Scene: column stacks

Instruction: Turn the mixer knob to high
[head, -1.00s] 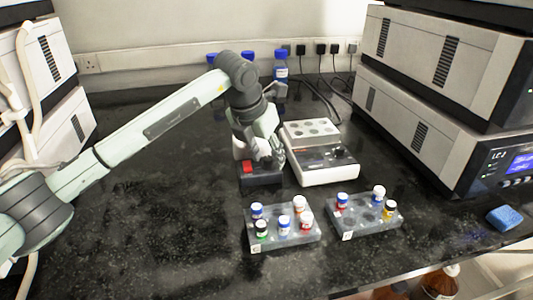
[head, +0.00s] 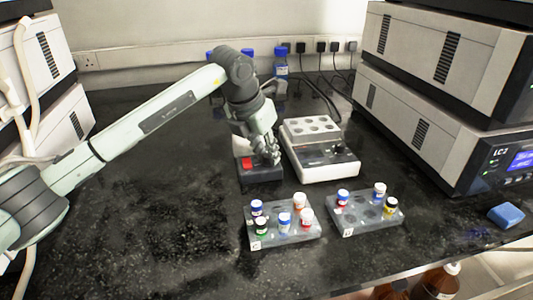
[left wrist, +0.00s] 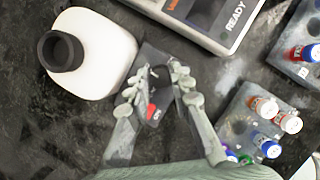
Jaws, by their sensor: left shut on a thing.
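The mixer has a dark front base (head: 262,178) with a red switch (head: 247,163), and stands left of a white block unit. In the left wrist view its white body (left wrist: 100,60) with a black round cup (left wrist: 60,51) is on the left, and the red switch (left wrist: 151,110) shows between my fingers. My left gripper (head: 268,157) is low over the right part of the base, where its fingers are shut on the knob. In the left wrist view the fingertips (left wrist: 155,78) stand either side of it. The fingers mostly hide the knob, so its setting cannot be read. My right gripper is out of view.
The white block unit (head: 318,168) with its own dark knob is close on the right. Two vial racks (head: 285,241) (head: 365,226) stand in front. Blue-capped bottles (head: 281,66) are behind. Large instruments flank the bench; the left front is clear.

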